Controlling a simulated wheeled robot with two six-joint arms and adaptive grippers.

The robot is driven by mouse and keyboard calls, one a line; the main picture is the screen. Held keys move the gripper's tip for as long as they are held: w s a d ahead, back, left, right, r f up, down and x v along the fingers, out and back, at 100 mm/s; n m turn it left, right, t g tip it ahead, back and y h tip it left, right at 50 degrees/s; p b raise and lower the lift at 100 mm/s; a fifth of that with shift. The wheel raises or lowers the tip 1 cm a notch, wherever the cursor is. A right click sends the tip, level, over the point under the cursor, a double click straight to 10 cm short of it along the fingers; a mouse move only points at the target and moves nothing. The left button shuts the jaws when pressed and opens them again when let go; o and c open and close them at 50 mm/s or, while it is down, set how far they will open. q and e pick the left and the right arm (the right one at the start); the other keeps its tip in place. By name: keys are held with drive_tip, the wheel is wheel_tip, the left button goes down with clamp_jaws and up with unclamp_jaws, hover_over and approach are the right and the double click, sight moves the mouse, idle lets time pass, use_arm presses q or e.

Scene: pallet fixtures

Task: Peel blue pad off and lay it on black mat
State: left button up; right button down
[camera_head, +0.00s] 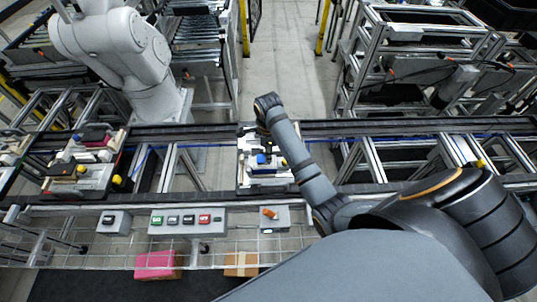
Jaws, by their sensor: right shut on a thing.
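My right arm reaches from the lower right to the pallet fixture (243,182) in the middle of the conveyor. My right gripper (262,127) is at the far side of this fixture, under my wrist. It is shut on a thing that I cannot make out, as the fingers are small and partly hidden. A small blue piece (261,158) shows on the fixture, just left of my forearm. I cannot tell whether it is the blue pad. A dark mat-like area (90,285) lies at the lower left, below the wire mesh. My left gripper is not in view.
Another pallet fixture (80,180) with red and blue parts stands on the left. A button panel (187,221) and small control boxes line the near edge. A pink box (158,265) and a brown box (241,263) sit below. A white robot arm (125,50) stands behind.

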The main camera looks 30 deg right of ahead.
drive_tip(key=shift+r, duration=1.95)
